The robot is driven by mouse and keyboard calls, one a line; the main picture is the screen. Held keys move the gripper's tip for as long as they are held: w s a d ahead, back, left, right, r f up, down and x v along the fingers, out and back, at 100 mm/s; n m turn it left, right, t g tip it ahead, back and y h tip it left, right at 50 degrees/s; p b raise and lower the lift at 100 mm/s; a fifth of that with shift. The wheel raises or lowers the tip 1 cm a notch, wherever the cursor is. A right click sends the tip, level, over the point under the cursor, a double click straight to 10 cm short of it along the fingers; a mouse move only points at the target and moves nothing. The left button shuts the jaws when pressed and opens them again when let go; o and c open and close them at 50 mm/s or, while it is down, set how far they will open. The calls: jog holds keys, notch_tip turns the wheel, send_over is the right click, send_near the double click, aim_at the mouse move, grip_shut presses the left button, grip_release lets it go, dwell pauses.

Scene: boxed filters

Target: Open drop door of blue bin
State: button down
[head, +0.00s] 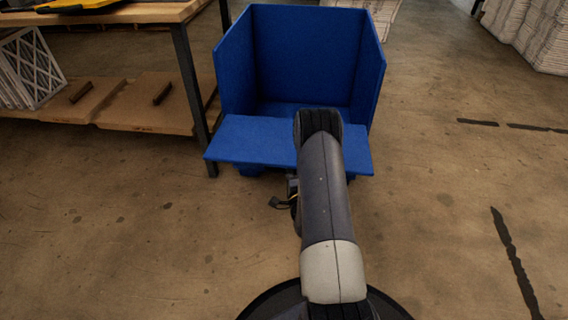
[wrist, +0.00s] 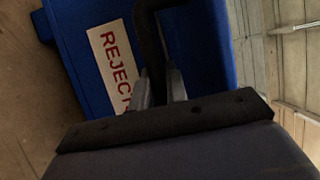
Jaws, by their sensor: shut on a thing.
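The blue bin (head: 305,55) stands ahead of me, open at the top and front. Its drop door (head: 245,140) is folded down toward me and lies about level across the front. My arm covers the middle and right part of the door, and my gripper is hidden in the head view. In the wrist view my gripper (wrist: 161,88) is shut on a dark bar handle (wrist: 148,32) on the blue door face. A white label (wrist: 112,62) reading REJECT is beside the handle.
A workbench (head: 120,12) with a dark metal leg stands close to the bin's left side. Boards lie on its lower shelf (head: 150,100). White stacked goods (head: 535,35) stand at the far right. The floor right of the bin is clear.

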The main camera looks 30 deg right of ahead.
jog(key=shift+r+p, duration=0.4)
jog(key=shift+r, duration=0.5)
jog(key=shift+r+g+p, duration=0.4)
jog(key=shift+r+g, duration=0.1)
jog(key=shift+r, duration=0.05)
jog(key=shift+f, duration=0.1)
jog(key=c, duration=1.4)
grip_release()
jog(key=p+v, duration=0.2)
jog(key=v, duration=0.9)
jog(key=shift+w, duration=0.1)
